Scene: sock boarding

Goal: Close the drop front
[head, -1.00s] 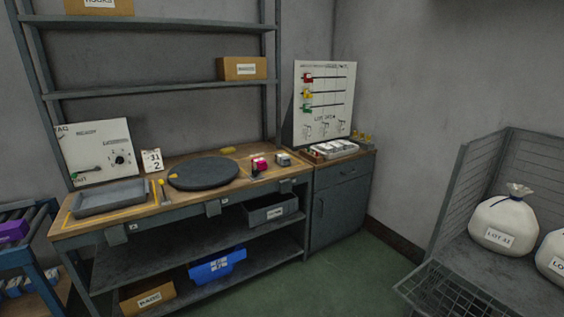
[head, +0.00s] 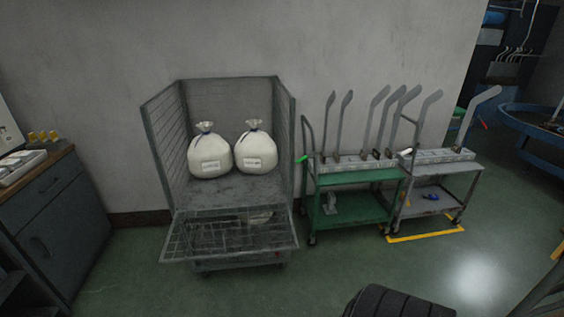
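The drop front (head: 228,239) is a wire mesh panel on the front of a grey mesh cage cart (head: 165,125). It is folded down and sticks out toward me, roughly level, below the cart's deck. Two tied white sacks with labels, a left sack (head: 209,155) and a right sack (head: 256,153), stand on the deck behind it. Neither of my grippers shows in the head view. A dark ribbed part at the bottom edge seems to be mine.
A green trolley (head: 352,210) and a grey trolley (head: 437,200) with upright sock boards stand right of the cart. A grey cabinet (head: 45,225) is at the left. Green floor (head: 130,285) in front of the cart is clear. A blue round-ended table (head: 535,137) is far right.

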